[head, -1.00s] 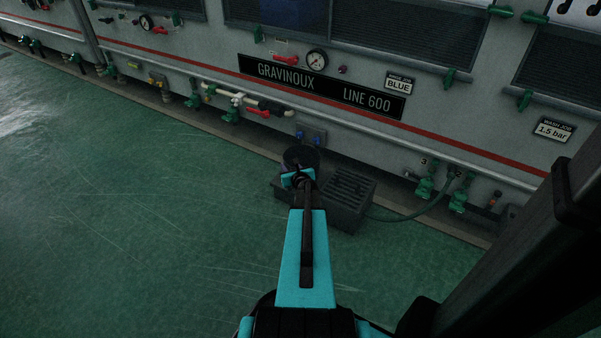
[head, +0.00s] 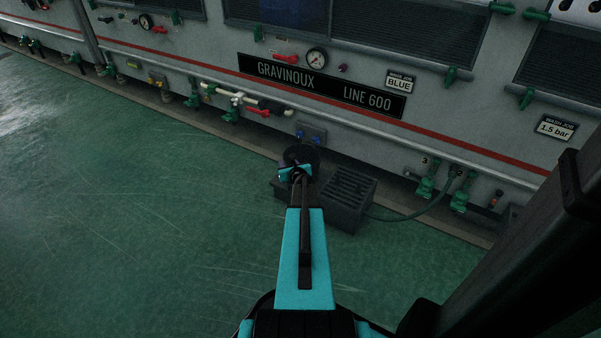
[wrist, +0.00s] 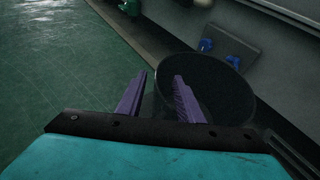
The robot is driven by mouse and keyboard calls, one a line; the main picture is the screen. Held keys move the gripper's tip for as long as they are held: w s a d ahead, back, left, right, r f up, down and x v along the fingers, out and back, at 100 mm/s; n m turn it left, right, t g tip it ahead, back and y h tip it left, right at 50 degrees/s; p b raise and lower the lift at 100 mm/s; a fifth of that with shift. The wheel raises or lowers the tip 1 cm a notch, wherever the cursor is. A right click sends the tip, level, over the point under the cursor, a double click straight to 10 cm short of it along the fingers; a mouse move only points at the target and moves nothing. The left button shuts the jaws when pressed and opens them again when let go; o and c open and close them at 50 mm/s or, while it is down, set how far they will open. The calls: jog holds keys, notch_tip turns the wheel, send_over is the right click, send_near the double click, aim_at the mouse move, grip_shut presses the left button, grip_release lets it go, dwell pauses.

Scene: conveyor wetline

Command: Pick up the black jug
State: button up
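The black jug (wrist: 222,82) shows in the wrist view as a dark, wide round opening just ahead of my gripper (wrist: 160,76). The two purple fingers are spread with a gap between them. The right finger overlaps the jug's opening, and the left finger is outside its left side. I cannot tell whether either finger touches the wall. In the head view the jug's dark round top (head: 301,154) shows just past the end of my arm, which hides its lower part.
A dark slatted box (head: 346,192) stands on the floor right of the jug, with a hose (head: 405,217) running to green valves (head: 427,187). The grey machine wall (head: 370,134) with a blue-knobbed fitting (wrist: 231,62) is close behind. The green floor at left is clear.

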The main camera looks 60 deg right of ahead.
jog(key=shift+x, duration=0.85)
